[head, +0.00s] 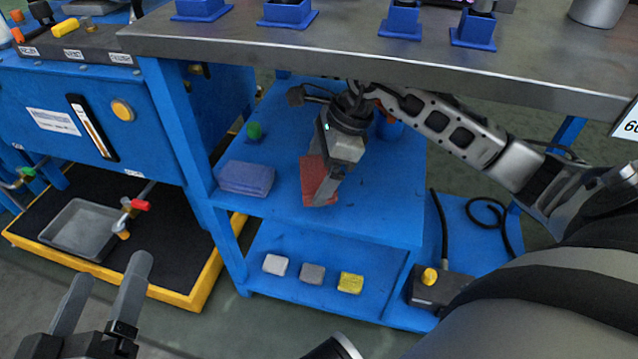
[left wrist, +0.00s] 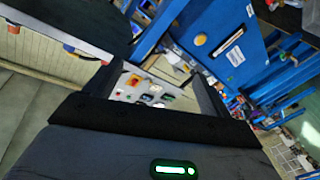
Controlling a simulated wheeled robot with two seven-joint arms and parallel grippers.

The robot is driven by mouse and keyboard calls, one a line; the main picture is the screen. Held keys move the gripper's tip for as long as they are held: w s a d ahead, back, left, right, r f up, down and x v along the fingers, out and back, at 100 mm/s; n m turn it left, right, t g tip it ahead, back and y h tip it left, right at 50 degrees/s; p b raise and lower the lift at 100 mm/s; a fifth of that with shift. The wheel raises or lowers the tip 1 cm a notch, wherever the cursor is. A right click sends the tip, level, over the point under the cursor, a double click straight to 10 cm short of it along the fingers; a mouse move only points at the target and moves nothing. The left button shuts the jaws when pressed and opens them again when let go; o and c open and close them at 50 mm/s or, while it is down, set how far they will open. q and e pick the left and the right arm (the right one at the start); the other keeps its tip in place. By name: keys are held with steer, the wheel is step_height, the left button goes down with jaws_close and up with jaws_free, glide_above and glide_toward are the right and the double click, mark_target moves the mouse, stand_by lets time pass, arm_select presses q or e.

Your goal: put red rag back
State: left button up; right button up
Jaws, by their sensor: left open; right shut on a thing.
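The red rag (head: 313,178) is a small folded red cloth at the upper blue shelf under the workbench. My right gripper (head: 328,190) reaches down from above and is shut on the rag. From this view I cannot tell whether the rag touches the shelf. The upper shelf (head: 380,205) is flat and blue. A folded blue rag (head: 246,177) lies on it to the left of the red one. My left gripper (head: 105,285) is open and empty at the lower left, away from the shelves. Its fingers also show in the left wrist view (left wrist: 160,85).
The steel bench top (head: 400,50) overhangs the shelf. A green-topped item (head: 254,131) stands behind the blue rag. The lower shelf holds white (head: 275,265), grey (head: 312,273) and yellow (head: 350,283) blocks. A grey tray (head: 80,233) sits at left.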

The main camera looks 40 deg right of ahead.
mark_target(324, 173)
step_height(324, 173, down, 3)
steer(key=shift+b, duration=0.55)
arm_select(q)
steer(key=r, duration=0.1)
steer(key=w+r+m+t, duration=0.1)
steer(key=r+m+t+h, duration=0.1)
steer(key=shift+w+a, duration=0.25)
arm_select(e)
steer(key=shift+f, duration=0.1)
steer(key=shift+f, duration=0.1)
steer(key=o, duration=0.7)
arm_select(q)
steer(key=shift+r, duration=0.15)
